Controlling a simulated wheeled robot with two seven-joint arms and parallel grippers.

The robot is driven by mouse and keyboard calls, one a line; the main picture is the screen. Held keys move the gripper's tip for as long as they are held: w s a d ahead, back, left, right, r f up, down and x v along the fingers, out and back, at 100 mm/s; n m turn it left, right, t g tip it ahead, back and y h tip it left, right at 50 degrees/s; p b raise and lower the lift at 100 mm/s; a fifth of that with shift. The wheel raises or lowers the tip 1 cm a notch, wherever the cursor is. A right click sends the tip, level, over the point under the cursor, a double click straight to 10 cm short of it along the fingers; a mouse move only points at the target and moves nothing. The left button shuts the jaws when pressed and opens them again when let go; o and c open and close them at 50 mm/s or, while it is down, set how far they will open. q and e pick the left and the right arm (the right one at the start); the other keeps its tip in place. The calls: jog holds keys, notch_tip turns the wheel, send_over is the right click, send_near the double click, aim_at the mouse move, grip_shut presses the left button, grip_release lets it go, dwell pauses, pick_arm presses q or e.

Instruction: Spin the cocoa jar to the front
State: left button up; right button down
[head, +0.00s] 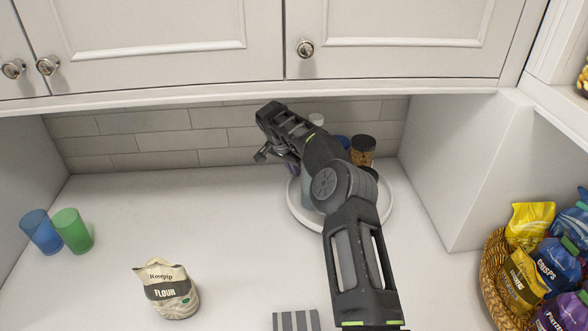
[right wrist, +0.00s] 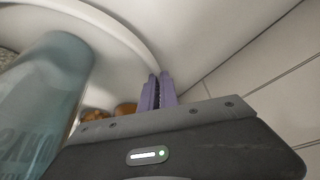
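A round white turntable (head: 300,216) stands on the counter near the back wall, with several jars on it. A blue-grey jar (head: 308,192) shows at its left side, partly behind my right arm. My right gripper (head: 263,154) is above the turntable's back left. In the right wrist view its purple fingers (right wrist: 158,92) are close together, at the turntable's white rim (right wrist: 130,42). I cannot tell whether they touch it. My left gripper is out of view.
A dark-lidded jar (head: 362,150) stands at the turntable's back right. A flour bag (head: 170,290) and blue (head: 40,232) and green (head: 73,230) cups stand to the left. A snack basket (head: 495,275) is at the right. Cabinets (head: 400,40) hang above.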

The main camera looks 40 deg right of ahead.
dwell(0.8)
jog(key=shift+w+d+f+m+g, duration=0.1)
jog(key=shift+d+m+g, duration=0.05)
jog(key=shift+d+m, duration=0.2)
jog(key=shift+w+d+f+m+g, duration=0.15)
jog(key=shift+d+m, duration=0.1)
jog(key=shift+d, duration=0.2)
jog(key=shift+d+r, duration=0.15)
jog(key=shift+d, duration=0.05)
jog(key=c, duration=1.6)
grip_release()
jog(key=shift+r, duration=0.1)
jog(key=shift+w, duration=0.1)
jog(key=shift+r, duration=0.1)
